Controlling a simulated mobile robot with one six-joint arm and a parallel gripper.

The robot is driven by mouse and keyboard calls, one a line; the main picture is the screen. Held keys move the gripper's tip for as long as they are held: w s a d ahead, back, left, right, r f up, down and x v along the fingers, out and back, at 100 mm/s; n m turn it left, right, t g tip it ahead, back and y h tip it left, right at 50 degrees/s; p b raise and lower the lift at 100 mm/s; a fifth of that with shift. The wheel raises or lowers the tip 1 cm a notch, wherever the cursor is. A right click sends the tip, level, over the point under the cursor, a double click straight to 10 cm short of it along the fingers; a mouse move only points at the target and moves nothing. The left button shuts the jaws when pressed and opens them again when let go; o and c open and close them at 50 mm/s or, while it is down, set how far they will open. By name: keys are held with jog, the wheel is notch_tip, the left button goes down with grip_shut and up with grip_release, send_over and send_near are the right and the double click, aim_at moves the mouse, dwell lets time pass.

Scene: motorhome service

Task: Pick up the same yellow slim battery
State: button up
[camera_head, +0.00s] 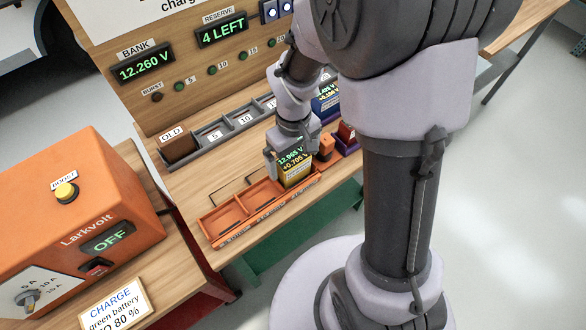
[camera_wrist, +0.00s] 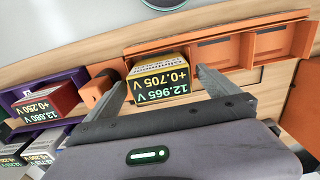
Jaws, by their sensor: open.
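The yellow slim battery (camera_head: 298,176) stands upright at the right end of the orange tray (camera_head: 229,236). In the wrist view its yellow-edged top (camera_wrist: 158,67) shows a display reading 12.965 V and +0.705 V. My gripper (camera_head: 286,150) is over the battery from above. In the wrist view my gripper (camera_wrist: 158,80) is open, with one finger on each side of the battery. A narrow gap shows on the right side; whether the left finger touches cannot be told.
A small orange block (camera_head: 326,146) and a red battery (camera_wrist: 50,101) in a purple holder stand close beside the yellow battery. The other orange compartments (camera_wrist: 270,42) are empty. A grey slotted rack (camera_head: 223,134) lies behind, and an orange charger (camera_head: 75,220) reading OFF stands left.

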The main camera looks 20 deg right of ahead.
jog(key=c, duration=2.1)
jog(key=shift+c, duration=0.2)
